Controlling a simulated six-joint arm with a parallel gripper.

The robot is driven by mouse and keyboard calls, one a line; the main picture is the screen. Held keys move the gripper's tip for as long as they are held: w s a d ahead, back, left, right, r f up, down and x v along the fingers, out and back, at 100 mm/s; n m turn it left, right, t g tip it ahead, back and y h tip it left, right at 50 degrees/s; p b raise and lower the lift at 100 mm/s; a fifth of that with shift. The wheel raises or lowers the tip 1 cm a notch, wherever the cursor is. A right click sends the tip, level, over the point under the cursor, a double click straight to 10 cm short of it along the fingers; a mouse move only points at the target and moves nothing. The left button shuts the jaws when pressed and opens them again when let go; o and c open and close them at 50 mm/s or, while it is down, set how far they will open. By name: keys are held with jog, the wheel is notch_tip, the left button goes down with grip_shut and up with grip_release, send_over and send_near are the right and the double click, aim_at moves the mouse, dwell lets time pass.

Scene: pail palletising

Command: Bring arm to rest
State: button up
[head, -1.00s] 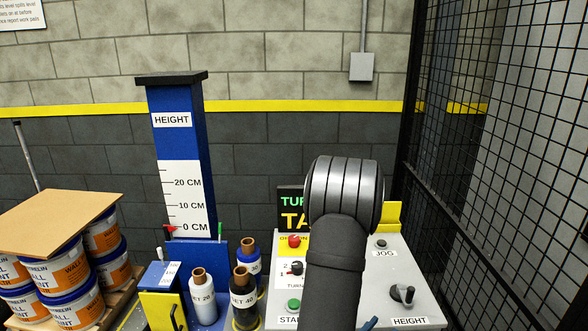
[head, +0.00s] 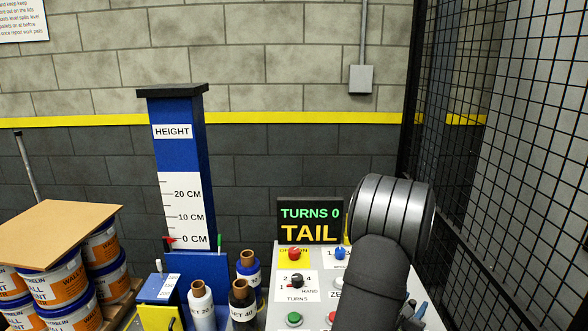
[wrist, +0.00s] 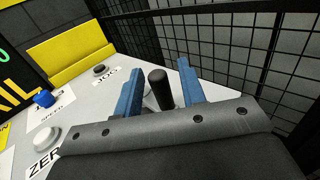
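My arm stands over the right part of the grey control panel (head: 262,300) in the head view and hides much of it. My gripper (wrist: 159,66) shows in the wrist view as two blue fingers set apart. A black upright knob (wrist: 160,88) shows between them, with a visible gap on each side; I cannot tell how far below the fingers it is. In the head view only a bit of blue finger shows beside the arm at the lower right. The display (head: 310,220) reads TURNS 0 and TAIL.
A blue height column (head: 180,150) has its red marker near 0 cm. Several wrapped rolls (head: 243,305) stand left of the panel. Stacked pails (head: 60,275) under a brown board (head: 60,232) are at far left. A black mesh fence (head: 500,130) closes the right side.

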jog(key=shift+w+a+m+g+h, duration=0.15)
jog(key=shift+a+m+g+h, duration=0.05)
jog(key=shift+m+g+h, duration=0.25)
jog(key=shift+w+a+m+g+h, duration=0.1)
jog(key=shift+a+m+g+h, duration=0.25)
jog(key=shift+m+g+h, duration=0.55)
jog(key=shift+w+a+m+g+h, duration=0.1)
jog(key=shift+a+m+g+h, duration=0.35)
jog(key=shift+g, duration=0.75)
jog(key=shift+a+m+g+h, duration=0.2)
jog(key=shift+m+g+h, duration=0.2)
jog(key=shift+m+g, duration=0.6)
dwell(1.4)
